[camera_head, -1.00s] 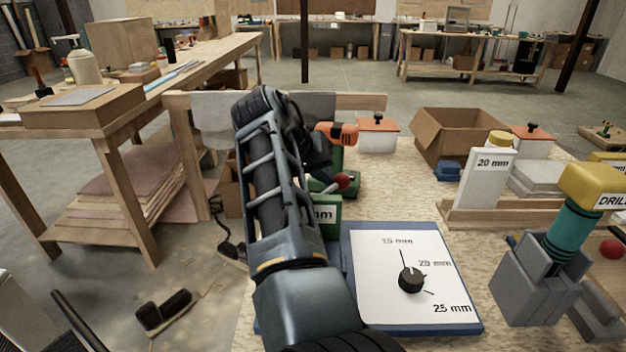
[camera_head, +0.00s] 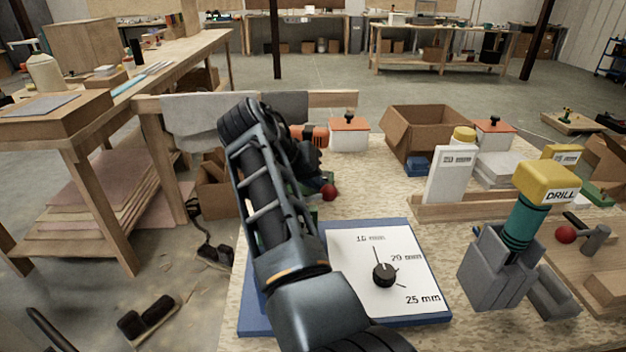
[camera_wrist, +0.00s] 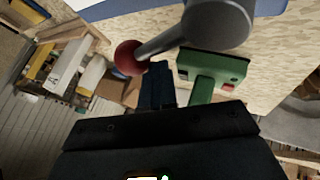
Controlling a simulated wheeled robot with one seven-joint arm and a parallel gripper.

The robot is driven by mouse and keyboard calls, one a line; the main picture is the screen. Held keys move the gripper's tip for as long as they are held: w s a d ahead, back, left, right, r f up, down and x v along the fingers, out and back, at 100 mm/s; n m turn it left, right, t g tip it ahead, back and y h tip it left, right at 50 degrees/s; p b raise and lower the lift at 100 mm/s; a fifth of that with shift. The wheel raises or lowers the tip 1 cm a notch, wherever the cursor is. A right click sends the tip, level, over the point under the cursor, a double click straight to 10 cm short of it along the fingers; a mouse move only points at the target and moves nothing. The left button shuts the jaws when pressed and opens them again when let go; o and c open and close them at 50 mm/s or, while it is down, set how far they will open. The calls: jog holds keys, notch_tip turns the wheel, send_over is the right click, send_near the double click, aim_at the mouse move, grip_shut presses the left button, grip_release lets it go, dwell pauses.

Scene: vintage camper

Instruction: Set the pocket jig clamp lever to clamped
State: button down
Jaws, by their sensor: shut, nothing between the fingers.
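The jig clamp's lever has a red ball knob (camera_head: 329,192), just right of my arm in the head view. In the wrist view, the red knob (camera_wrist: 130,58) ends a grey lever arm (camera_wrist: 172,42) joined to a thick grey part at the top. A green jig body (camera_wrist: 212,70) stands beside it. My gripper (camera_wrist: 158,80) is shut and empty, its dark fingertips close below the lever and left of the green body. Contact with the lever cannot be told. In the head view my arm hides most of the jig and the fingertips.
A dial board (camera_head: 385,250) on a blue base lies in front of the jig. An orange-lidded box (camera_head: 348,134) and an open carton (camera_head: 428,130) stand behind. A grey holder with a yellow-topped DRILL item (camera_head: 540,195) and another red knob (camera_head: 565,235) are at right.

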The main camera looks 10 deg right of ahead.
dwell(0.3)
jog(key=b+v, duration=0.1)
jog(key=v, duration=0.6)
jog(key=shift+s+a+r, duration=0.15)
jog(key=shift+a+r, duration=0.05)
jog(key=shift+r, duration=0.05)
